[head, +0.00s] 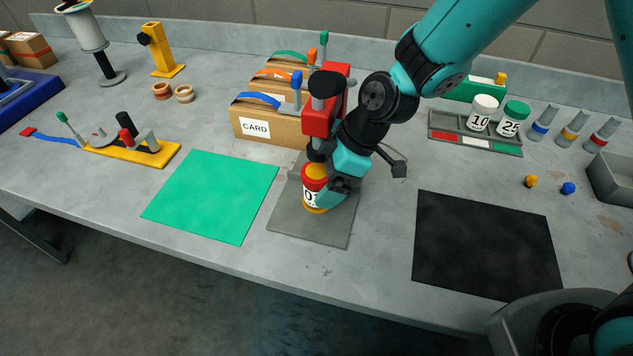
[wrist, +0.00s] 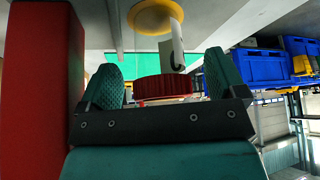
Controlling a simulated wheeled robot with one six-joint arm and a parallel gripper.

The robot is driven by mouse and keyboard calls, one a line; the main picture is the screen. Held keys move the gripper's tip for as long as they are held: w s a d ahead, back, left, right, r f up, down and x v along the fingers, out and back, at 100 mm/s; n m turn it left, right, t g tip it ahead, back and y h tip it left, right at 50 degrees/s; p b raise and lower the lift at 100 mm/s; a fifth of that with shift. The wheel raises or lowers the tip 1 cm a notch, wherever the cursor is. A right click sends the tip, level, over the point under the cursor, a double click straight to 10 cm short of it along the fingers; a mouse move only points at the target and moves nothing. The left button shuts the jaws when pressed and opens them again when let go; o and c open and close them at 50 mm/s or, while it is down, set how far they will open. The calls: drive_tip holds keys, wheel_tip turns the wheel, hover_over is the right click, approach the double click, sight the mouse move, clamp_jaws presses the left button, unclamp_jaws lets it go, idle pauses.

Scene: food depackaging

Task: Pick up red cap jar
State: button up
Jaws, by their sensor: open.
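The red cap jar (head: 312,196) stands upright on a grey mat (head: 296,222) near the middle of the bench. It has a red lid, a white label with partly hidden black digits, and yellow at its foot. My gripper (head: 327,192) is right at the jar, and its wrist parts hide the jar's right side in the head view. In the wrist view the red cap (wrist: 165,88) shows between the two teal fingers of my gripper (wrist: 163,78). The fingers are apart; I cannot tell whether either touches the jar.
A green mat (head: 212,195) lies left and a black mat (head: 483,245) right. Cardboard boxes (head: 268,125) stand close behind the jar. A grey tray (head: 447,133) holds a white-capped jar (head: 481,113) and a green-capped jar (head: 512,119). A yellow fixture (head: 150,155) is at left.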

drive_tip(key=shift+a+f+p, duration=0.3)
drive_tip(key=shift+a+f, duration=0.15)
drive_tip(key=shift+f, duration=0.05)
drive_tip(key=shift+c, duration=0.3)
drive_tip(key=c, duration=1.1)
drive_tip(key=shift+o, duration=0.2)
